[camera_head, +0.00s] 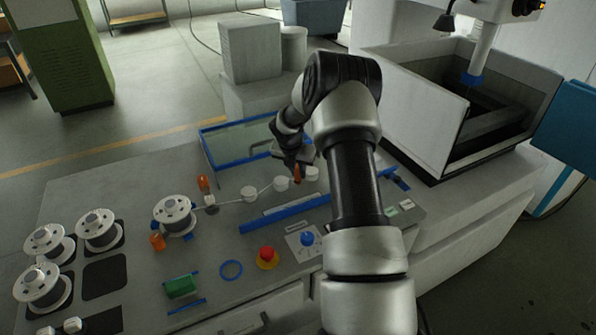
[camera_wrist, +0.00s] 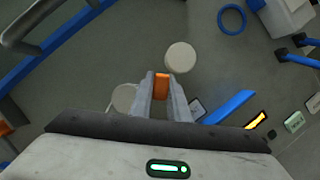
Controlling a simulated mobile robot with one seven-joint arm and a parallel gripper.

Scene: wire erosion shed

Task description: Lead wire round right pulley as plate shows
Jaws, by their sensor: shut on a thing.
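My gripper (camera_head: 297,168) is shut on a small orange piece (camera_head: 297,176), which also shows between the fingertips in the wrist view (camera_wrist: 161,84). A row of white round pulleys stands on the bench: a left one (camera_head: 250,194), a middle one (camera_head: 281,184) and a right one (camera_head: 312,174). The gripper is between the middle and right pulleys. In the wrist view, one white disc (camera_wrist: 181,57) lies just beyond the fingertips and another (camera_wrist: 123,98) beside them. A thin pale wire (camera_head: 232,200) runs from the spool side towards the pulleys; its course near the gripper is unclear.
A wire spool (camera_head: 174,214) stands left, with several more spools at far left. A blue bar (camera_head: 285,213), red button (camera_head: 267,256), blue knob (camera_head: 310,239) and blue ring (camera_head: 231,269) lie in front. A blue-rimmed glass-topped tank (camera_head: 206,150) is behind.

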